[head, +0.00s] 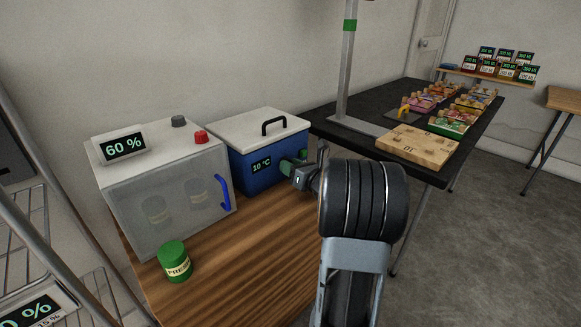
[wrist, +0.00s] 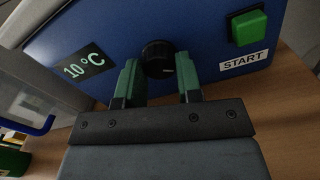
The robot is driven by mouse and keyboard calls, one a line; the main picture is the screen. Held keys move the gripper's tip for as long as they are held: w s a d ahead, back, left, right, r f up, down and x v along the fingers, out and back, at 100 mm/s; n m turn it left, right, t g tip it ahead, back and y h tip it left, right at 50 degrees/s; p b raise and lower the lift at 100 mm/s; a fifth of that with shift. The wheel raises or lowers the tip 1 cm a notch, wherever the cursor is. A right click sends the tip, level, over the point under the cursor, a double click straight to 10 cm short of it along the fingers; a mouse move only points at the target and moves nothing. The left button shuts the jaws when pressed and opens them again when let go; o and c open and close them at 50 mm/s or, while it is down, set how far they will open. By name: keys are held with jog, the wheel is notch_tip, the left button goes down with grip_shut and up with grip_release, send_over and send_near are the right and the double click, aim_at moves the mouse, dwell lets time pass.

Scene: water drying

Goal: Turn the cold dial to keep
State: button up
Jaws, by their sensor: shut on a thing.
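The cold dial (wrist: 158,55) is a round black knob on the front of the blue cold box (head: 240,172). A pale mark shows on its lower right. No "keep" label can be read. The box's display (wrist: 85,67) reads 10 °C. My gripper (wrist: 158,68) is shut on the dial, with one green-padded finger on each side of it. In the head view my gripper (head: 291,170) reaches the right part of the box front, and the dial is hidden there.
A green button (wrist: 248,27) marked START is right of the dial. A clear-fronted cabinet (head: 175,195) with a 60 % display stands left of the box. A green jar (head: 174,262) stands on the wooden table (head: 235,255), whose front middle is clear. A black table (head: 400,95) is behind right.

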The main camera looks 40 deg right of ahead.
jog(key=shift+c, duration=1.2)
